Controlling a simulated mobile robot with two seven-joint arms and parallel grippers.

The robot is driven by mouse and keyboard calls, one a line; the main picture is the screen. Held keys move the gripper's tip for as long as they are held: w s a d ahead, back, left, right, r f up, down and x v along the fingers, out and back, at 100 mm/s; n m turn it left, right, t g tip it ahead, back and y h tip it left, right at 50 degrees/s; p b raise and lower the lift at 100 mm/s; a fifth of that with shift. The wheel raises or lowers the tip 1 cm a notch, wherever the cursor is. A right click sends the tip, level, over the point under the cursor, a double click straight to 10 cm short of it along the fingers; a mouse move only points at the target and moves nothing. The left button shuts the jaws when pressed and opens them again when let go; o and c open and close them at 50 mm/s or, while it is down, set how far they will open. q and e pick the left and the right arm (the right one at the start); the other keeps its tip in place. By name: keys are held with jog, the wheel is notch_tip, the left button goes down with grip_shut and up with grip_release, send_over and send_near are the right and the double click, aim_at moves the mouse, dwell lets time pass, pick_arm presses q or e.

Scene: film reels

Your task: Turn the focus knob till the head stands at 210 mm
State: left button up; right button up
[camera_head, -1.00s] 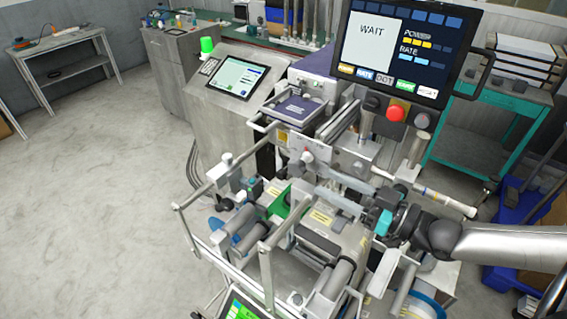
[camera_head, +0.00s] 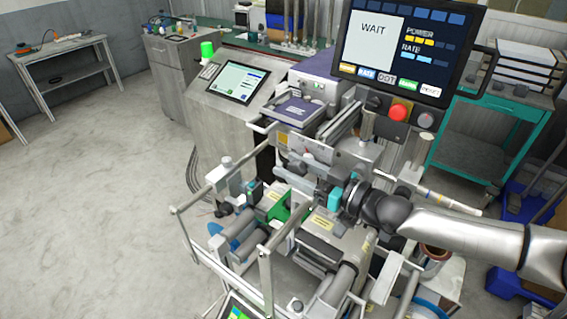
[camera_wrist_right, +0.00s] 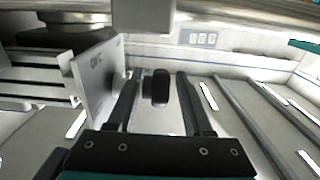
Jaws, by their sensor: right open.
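My right gripper (camera_head: 312,180) reaches in from the right to the upright machine's head assembly (camera_head: 308,148). In the right wrist view the two dark fingers of my right gripper (camera_wrist_right: 158,84) stand apart. A small dark rounded knob (camera_wrist_right: 161,88), which looks like the focus knob, shows in the gap between them. Space shows on both sides of it, so the fingers do not grip it. In the head view the knob is hidden behind the gripper and wrist. I cannot read any millimetre scale. My left gripper is out of view.
A metal plate with faint lettering (camera_wrist_right: 98,85) stands close to the left finger in the wrist view. A monitor reading WAIT (camera_head: 405,50) and a red button (camera_head: 400,111) are above. Rollers (camera_head: 338,285) and metal rails lie below the gripper.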

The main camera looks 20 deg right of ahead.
jog(key=shift+x, duration=1.3)
jog(key=shift+f, duration=0.1)
jog(key=c, duration=0.6)
jog(key=shift+s, duration=0.1)
grip_shut()
